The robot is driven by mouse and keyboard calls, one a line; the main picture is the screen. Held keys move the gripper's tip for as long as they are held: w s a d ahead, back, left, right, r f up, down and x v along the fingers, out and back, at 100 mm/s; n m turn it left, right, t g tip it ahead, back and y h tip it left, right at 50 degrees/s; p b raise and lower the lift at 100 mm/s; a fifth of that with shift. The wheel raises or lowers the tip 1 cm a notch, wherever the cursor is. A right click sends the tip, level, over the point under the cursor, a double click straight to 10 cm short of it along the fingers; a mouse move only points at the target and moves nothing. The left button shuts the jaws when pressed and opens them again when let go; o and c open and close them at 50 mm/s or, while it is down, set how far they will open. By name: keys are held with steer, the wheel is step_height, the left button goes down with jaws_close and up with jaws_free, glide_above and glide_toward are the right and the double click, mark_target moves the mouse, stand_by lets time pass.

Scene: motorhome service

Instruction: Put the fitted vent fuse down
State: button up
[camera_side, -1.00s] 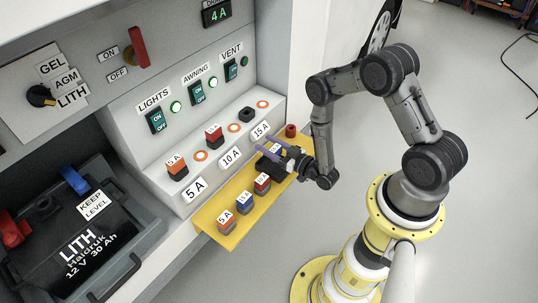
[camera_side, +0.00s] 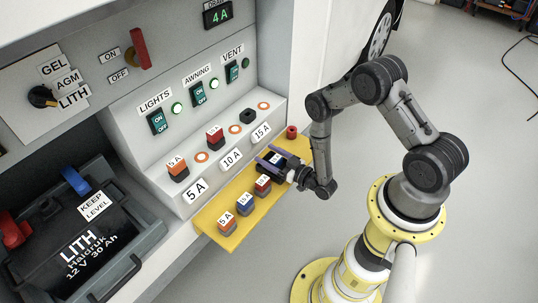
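My gripper (camera_side: 268,154), with two purple fingers, is low over the yellow tray's far end. A dark fuse with a white label (camera_side: 278,157) sits between the fingers and appears gripped; its lettering is too small to read surely. Whether it touches the yellow tray (camera_side: 211,216) cannot be told. Under VENT, a black socket (camera_side: 247,117) on the grey panel has no fuse in it. Three other fuses stand on the tray: an orange 5 A (camera_side: 227,222), a blue 15 A (camera_side: 244,205) and a red one (camera_side: 263,186).
An orange fuse (camera_side: 178,171) and a red fuse (camera_side: 214,137) sit in the panel. A round red piece (camera_side: 292,132) is at the tray's far end. The black battery (camera_side: 85,240) is at left.

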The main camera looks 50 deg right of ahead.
steer(key=shift+o, duration=0.3)
steer(key=shift+s+r, duration=0.1)
steer(key=shift+r, duration=0.05)
steer(key=s, duration=1.1)
steer(key=shift+s, duration=0.4)
